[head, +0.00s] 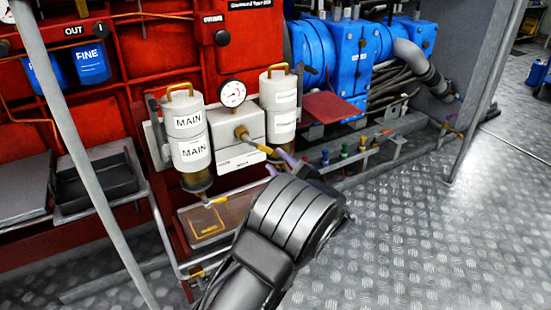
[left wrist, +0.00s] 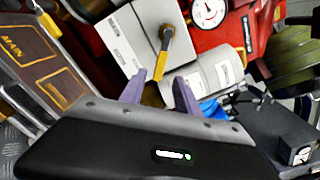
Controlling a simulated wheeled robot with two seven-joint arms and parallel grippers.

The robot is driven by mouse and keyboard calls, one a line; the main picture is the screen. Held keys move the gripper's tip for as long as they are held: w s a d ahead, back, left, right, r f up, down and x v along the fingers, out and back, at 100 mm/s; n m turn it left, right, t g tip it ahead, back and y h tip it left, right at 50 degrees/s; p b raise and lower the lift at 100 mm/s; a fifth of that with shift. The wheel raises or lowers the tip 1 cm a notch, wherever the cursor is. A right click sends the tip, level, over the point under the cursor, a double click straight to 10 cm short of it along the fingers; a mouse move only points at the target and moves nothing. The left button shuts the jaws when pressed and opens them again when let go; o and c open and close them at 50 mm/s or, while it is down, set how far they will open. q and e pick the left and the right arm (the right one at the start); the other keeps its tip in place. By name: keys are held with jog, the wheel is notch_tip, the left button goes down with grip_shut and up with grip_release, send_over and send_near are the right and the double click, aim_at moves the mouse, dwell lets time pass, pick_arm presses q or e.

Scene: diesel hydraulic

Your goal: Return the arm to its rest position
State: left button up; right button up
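My left arm reaches in from the bottom of the head view. Its left gripper (head: 278,164) has purple fingers near a yellow-handled lever (head: 264,149) on a pale valve block (head: 238,140). In the left wrist view the two fingers of the left gripper (left wrist: 160,90) stand apart. The yellow lever (left wrist: 165,50) hangs from the block (left wrist: 135,45), and its lower end lies in line with the gap between the fingers. I see clear space on both sides of the handle. My right gripper is not in view.
White MAIN filter canisters (head: 189,138) and a second canister pair (head: 280,105) flank a gauge (head: 232,93). A brown tray (head: 215,220) lies below. Small coloured valves (head: 345,150) stand along a rail. The metal floor (head: 420,240) at right is clear.

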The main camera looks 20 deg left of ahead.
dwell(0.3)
